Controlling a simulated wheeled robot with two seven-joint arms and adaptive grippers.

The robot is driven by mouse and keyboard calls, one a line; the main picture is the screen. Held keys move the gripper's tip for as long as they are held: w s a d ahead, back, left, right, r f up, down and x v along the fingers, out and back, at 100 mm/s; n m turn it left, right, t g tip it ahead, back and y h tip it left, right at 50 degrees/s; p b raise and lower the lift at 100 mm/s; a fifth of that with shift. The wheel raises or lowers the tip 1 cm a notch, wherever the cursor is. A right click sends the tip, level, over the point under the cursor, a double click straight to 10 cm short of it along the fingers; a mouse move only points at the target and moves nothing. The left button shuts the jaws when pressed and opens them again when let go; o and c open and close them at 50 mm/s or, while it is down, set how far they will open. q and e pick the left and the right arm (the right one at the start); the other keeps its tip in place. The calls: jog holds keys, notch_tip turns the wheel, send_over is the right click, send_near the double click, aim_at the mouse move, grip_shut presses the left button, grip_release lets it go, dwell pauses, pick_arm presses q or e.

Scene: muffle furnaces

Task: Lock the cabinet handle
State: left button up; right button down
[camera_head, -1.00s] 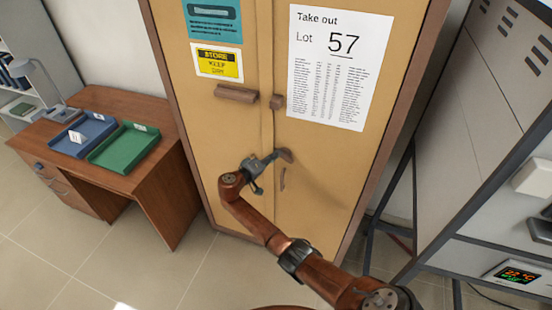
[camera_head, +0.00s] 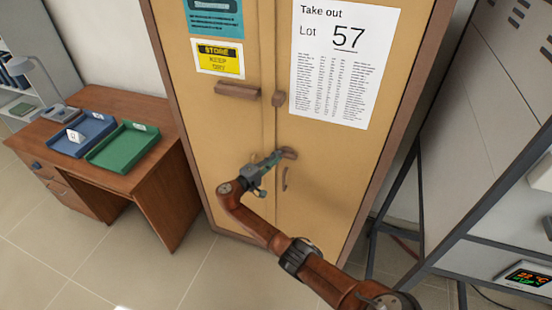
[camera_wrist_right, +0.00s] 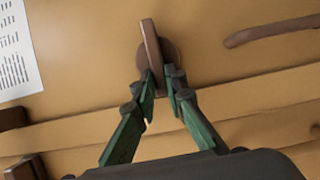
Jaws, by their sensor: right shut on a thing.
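The tan cabinet (camera_head: 330,175) stands ahead with its doors closed. Its small brown turning handle (camera_head: 289,153) sits on a round base at the right door, close to the seam; in the wrist view the handle (camera_wrist_right: 152,45) is a narrow bar tilted slightly from upright. My right gripper (camera_head: 272,161) reaches it from the left. In the wrist view the green fingers of this gripper (camera_wrist_right: 160,82) are closed around the bar's lower end. The fingertips hide part of the bar. My left gripper is in neither view.
A brown pull (camera_head: 284,180) is below the handle. A brown bar (camera_head: 238,90) and block (camera_head: 278,98) are above, by the seam. A desk (camera_head: 160,165) with blue and green trays is at left; a metal frame (camera_head: 420,205) stands at right.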

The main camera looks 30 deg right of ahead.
dwell(0.3)
jog(key=c, duration=2)
grip_release()
jog(key=shift+o, duration=0.2)
jog(key=shift+a, duration=0.15)
jog(key=v, duration=1.1)
jog(key=shift+a, duration=0.35)
jog(key=shift+s, duration=0.1)
